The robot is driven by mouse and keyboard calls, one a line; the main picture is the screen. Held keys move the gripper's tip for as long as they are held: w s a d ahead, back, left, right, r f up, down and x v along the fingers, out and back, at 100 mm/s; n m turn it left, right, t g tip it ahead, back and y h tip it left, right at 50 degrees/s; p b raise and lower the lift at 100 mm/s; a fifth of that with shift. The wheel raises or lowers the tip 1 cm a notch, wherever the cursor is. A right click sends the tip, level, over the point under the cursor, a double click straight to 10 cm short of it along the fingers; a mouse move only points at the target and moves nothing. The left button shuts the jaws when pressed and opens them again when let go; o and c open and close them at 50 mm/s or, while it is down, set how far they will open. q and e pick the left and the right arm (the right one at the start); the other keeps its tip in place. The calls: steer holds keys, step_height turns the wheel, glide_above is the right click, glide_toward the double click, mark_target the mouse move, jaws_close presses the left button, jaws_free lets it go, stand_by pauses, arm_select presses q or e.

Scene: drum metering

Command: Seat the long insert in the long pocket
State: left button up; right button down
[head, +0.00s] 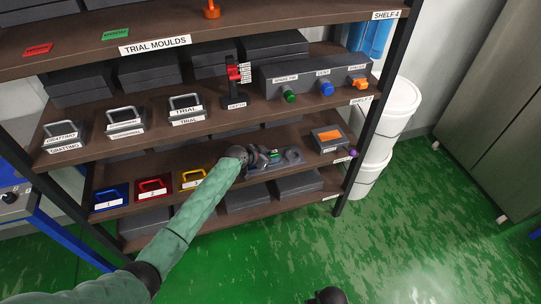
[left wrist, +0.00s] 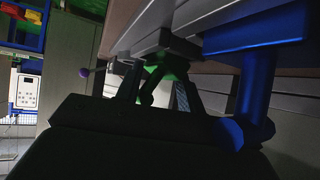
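My left arm reaches in from the lower left in the head view. Its gripper (head: 250,158) is at the middle of the lower shelf, beside a small grey fixture (head: 291,157) with a round part and a bright green piece (head: 275,154). In the left wrist view, two dark fingers (left wrist: 158,92) stand apart, with something green (left wrist: 160,73) between or just beyond them. Shadow hides whether they touch it. I cannot tell for sure which piece is the long insert or where the long pocket is.
Blue (head: 110,198), red (head: 153,188) and yellow (head: 192,178) bins stand left of my gripper. A grey box with an orange top (head: 329,137) stands right. The shelf above (head: 150,128) holds handled moulds and a knobbed panel (head: 318,77). White buckets (head: 392,108) stand beside the rack.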

arm_select(q)
steer(key=shift+r, duration=0.3)
arm_select(e)
steer(key=shift+r, duration=0.1)
